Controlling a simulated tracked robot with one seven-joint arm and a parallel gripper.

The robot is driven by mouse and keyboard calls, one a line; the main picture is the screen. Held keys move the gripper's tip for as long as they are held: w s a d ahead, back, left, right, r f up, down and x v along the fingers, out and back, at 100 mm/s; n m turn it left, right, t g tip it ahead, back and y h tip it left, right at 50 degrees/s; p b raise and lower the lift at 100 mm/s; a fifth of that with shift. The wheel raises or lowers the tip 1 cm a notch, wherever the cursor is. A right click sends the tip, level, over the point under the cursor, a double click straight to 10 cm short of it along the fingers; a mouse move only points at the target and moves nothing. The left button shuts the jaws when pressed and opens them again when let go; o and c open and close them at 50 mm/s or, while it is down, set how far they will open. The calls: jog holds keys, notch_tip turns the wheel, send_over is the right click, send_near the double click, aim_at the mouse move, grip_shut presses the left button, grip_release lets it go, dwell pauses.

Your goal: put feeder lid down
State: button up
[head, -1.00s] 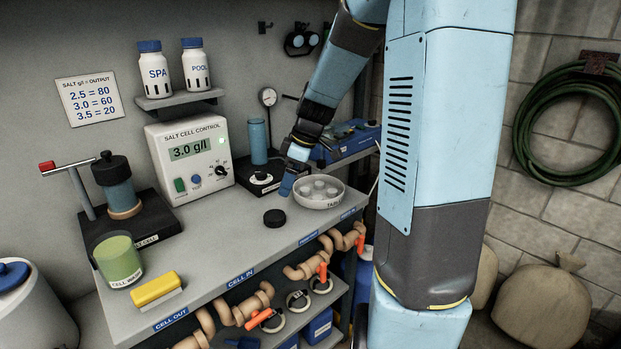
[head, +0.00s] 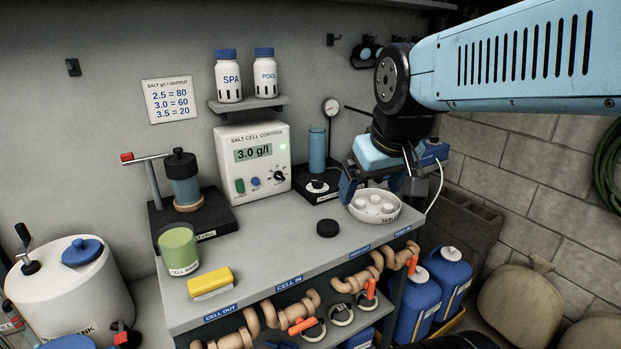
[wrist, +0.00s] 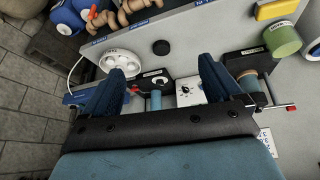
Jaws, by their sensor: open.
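A round black lid (head: 327,228), which looks like the feeder lid, lies flat on the grey bench top (head: 285,250). It also shows in the wrist view (wrist: 161,47). My gripper (head: 380,186) is open and empty, apart from the lid, up and to its right near the white tablet dish (head: 374,218). In the wrist view its two fingers (wrist: 162,68) are spread wide with nothing between them. A blue cylinder (head: 317,150) on a black base, perhaps the feeder, stands behind the lid.
The salt cell control box (head: 255,165) stands at the back of the bench. A cell stand (head: 190,205), a green cup (head: 179,250) and a yellow sponge (head: 210,282) are at the left. Pipes with orange valves (head: 300,325) run below the front edge. Bench around the lid is clear.

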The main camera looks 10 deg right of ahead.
jog(key=shift+s+d+r+m, duration=0.1)
jog(key=shift+s+d+m, duration=0.3)
jog(key=shift+s, duration=0.25)
jog(key=shift+s+d+r+m, duration=0.1)
jog(key=shift+s+d+m, duration=0.2)
jog(key=shift+s+d, duration=0.25)
jog(key=shift+a, duration=0.1)
